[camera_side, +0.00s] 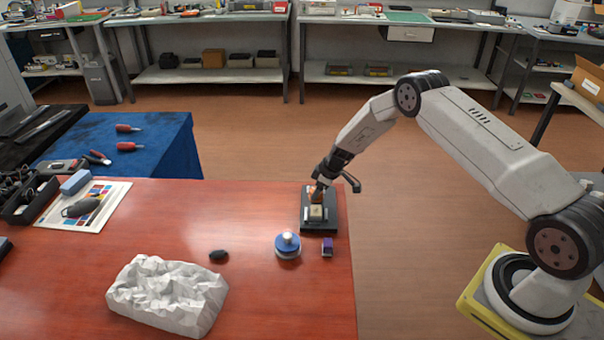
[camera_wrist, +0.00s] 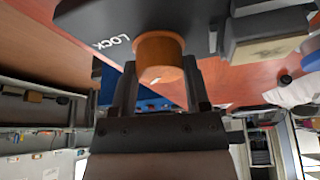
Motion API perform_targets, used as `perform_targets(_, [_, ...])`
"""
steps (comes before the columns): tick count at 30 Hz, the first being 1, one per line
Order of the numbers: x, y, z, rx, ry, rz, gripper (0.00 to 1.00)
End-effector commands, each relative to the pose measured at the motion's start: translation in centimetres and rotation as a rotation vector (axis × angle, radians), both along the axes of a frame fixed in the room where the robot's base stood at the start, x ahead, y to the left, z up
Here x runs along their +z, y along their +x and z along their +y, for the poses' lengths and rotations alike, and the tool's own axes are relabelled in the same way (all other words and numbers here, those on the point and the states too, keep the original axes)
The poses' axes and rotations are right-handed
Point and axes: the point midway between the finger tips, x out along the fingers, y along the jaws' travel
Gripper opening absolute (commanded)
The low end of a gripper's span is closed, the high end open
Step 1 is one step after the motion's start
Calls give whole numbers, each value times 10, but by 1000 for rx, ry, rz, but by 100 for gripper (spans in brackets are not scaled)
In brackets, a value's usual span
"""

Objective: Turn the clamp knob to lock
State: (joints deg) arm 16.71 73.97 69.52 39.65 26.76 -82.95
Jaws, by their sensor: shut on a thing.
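The clamp knob is a round copper-orange cylinder (camera_wrist: 160,48) with a small white mark on its lower edge in the wrist view. It sits on a dark plate (camera_wrist: 90,16) that bears the white word LOCK (camera_wrist: 111,42), left of the knob. My gripper (camera_wrist: 160,68) is shut on the knob, one finger on each side. In the side view, the black clamp plate (camera_side: 306,222) lies near the table's right edge with a pale block (camera_side: 316,212) on it. My gripper (camera_side: 318,186) reaches down to its far end and mostly hides the knob.
A blue-topped round thing (camera_side: 287,244) and a small purple block (camera_side: 327,247) stand in front of the clamp. A crumpled white bag (camera_side: 168,295) and a small black thing (camera_side: 219,255) lie to the left. The middle of the red table (camera_side: 215,215) is clear.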

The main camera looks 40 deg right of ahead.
Motion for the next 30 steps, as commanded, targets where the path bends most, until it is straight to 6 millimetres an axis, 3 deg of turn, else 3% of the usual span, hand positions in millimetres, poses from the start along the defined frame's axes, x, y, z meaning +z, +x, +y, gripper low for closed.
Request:
perform_targets(11, [1,0,1,-91,1,0,1])
perform_targets(30, [1,0,2,-396,0,0,1])
